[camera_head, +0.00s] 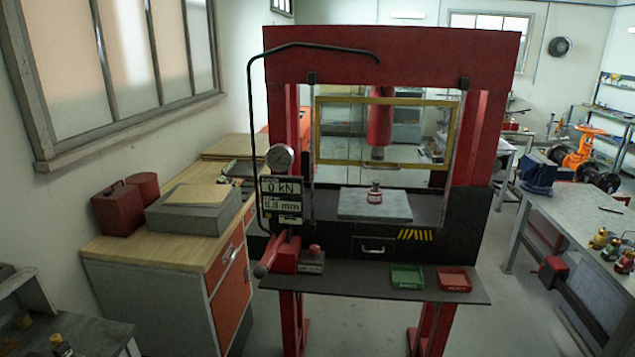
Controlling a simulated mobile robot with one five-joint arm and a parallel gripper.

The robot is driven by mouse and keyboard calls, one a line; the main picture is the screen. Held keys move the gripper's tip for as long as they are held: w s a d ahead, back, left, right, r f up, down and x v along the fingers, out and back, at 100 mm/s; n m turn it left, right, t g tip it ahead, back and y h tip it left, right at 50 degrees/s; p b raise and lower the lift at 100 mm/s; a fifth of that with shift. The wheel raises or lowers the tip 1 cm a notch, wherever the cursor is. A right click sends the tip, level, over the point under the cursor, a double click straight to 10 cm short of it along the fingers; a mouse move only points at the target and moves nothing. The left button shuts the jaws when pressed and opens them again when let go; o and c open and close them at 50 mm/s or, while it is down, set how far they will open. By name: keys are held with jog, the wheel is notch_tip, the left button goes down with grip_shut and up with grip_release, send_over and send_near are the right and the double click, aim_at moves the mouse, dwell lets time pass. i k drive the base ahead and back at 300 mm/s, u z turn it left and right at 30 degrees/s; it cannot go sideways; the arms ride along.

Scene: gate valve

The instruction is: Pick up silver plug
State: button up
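A small piece with a silver-grey top and a red lower part (375,193) stands upright on a flat grey plate (374,206) in the middle of the red press (391,48). It may be the silver plug, but it is too small to tell. The press ram (379,125) hangs above it with a clear gap. No other piece can be clearly told as a silver plug. My gripper is not in view.
The press shelf holds a green tray (407,277), a red tray (454,279) and a small block with a red knob (312,260). A red lever (271,257) sticks out at the front left. A wooden-topped cabinet (160,250) stands left, a grey workbench (590,235) right.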

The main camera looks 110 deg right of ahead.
aim_at(376, 183)
jog(key=u, duration=0.1)
jog(key=k, duration=2.9)
jog(key=z, duration=1.2)
jog(key=i, duration=1)
jog(key=z, duration=0.05)
